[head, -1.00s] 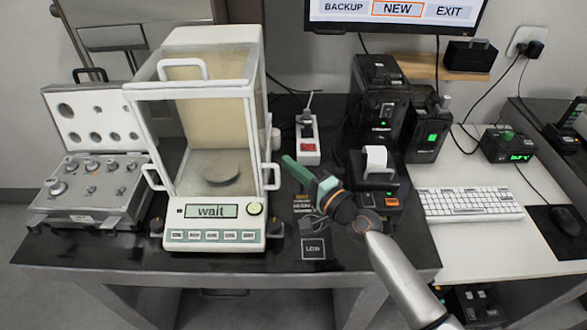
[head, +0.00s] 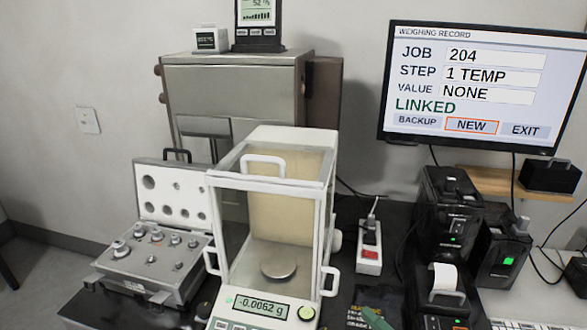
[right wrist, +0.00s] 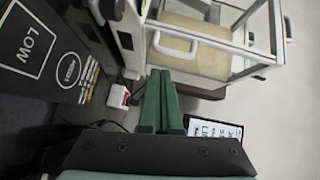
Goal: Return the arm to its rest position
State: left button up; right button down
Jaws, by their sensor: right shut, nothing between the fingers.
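My right gripper (head: 376,318) shows only as green fingers at the bottom edge of the head view, right of the balance (head: 272,215). In the right wrist view my right gripper (right wrist: 160,102) has its two green fingers together with nothing between them. The balance also shows at the top of that view (right wrist: 190,42). Its glass case stands around a round pan, and its display reads -0.0062 g. The rest of my right arm is out of the head view. My left gripper is in neither view.
An open weight case (head: 150,265) stands left of the balance. A power strip (head: 369,250) with a red switch, a printer (head: 442,292) and black devices stand to its right. A monitor (head: 470,85) hangs at the upper right. A steel cabinet (head: 235,95) stands behind.

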jog(key=s+a+f+n+g, duration=0.3)
jog(key=s+a+f+n, duration=0.1)
jog(key=s+n, duration=0.1)
jog(key=shift+f+g, duration=0.15)
jog(key=shift+g, duration=0.25)
jog(key=s+d+f+n+g+h, duration=0.4)
jog(key=s, duration=0.4)
jog(key=s+d+f+n+g+h, duration=0.4)
jog(key=s, duration=0.4)
jog(key=w+a+f+t+y+p, duration=0.2)
jog(key=w+a+f+t+p, duration=0.2)
jog(key=f, duration=0.3)
jog(key=shift+w+a+t, duration=0.25)
jog(key=shift+w+t, duration=0.05)
jog(key=shift+t, duration=0.6)
